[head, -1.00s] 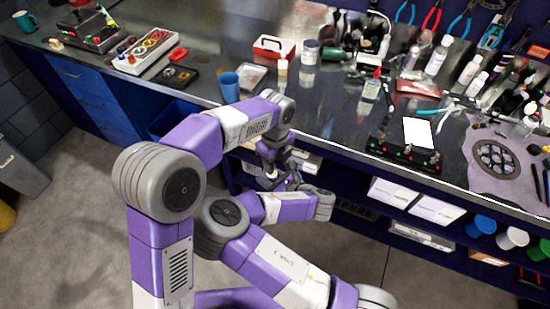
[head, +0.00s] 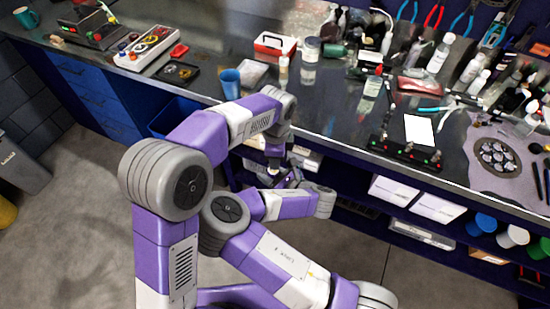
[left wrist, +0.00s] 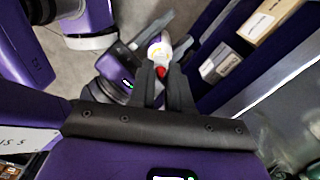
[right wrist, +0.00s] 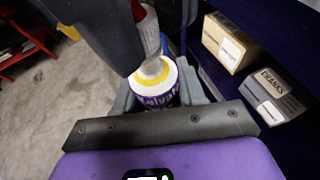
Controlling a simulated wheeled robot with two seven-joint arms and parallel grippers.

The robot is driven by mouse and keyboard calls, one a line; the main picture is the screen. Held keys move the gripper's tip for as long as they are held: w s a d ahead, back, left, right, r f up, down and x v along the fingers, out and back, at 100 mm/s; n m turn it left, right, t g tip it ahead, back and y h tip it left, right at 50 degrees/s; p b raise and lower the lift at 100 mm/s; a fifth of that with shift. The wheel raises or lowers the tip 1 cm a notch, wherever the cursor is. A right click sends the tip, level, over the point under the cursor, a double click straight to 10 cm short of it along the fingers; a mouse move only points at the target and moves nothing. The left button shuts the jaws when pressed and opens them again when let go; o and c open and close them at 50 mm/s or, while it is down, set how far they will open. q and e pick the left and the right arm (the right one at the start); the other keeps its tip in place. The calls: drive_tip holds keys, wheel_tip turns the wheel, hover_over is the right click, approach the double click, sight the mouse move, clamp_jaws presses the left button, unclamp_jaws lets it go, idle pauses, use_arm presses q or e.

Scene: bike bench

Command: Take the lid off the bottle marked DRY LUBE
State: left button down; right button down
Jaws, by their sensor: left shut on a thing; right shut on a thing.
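My right gripper is shut on the bottle. A pale lid with red on it (right wrist: 150,42) is above the bottle's shoulder, partly hidden by the dark fingers of my left gripper. In the left wrist view, my left gripper (left wrist: 163,76) is shut on the lid; red shows between its fingertips. I cannot tell whether lid and bottle still touch.
Both grippers are in front of the bench's edge, close to the lower shelf with boxes (head: 400,190). A blue cup (head: 230,84) stands near the bench's front edge. More bottles and tools crowd the bench (head: 320,120) at the right. Open floor lies at the left.

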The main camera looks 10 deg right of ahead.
use_arm(q)
drive_tip(key=n, duration=0.4)
drive_tip(key=shift+w+d+r, duration=0.15)
drive_tip(key=shift+w, duration=0.2)
drive_tip(key=n, duration=1)
drive_tip(key=shift+a, duration=0.3)
drive_tip(key=n, duration=0.6)
drive_tip(key=shift+a, duration=0.15)
drive_tip(key=n, duration=0.5)
drive_tip(key=shift+s+a, duration=0.1)
drive_tip(key=shift+s, duration=0.1)
drive_tip(key=shift+r, duration=0.15)
drive_tip(key=shift+r, duration=1)
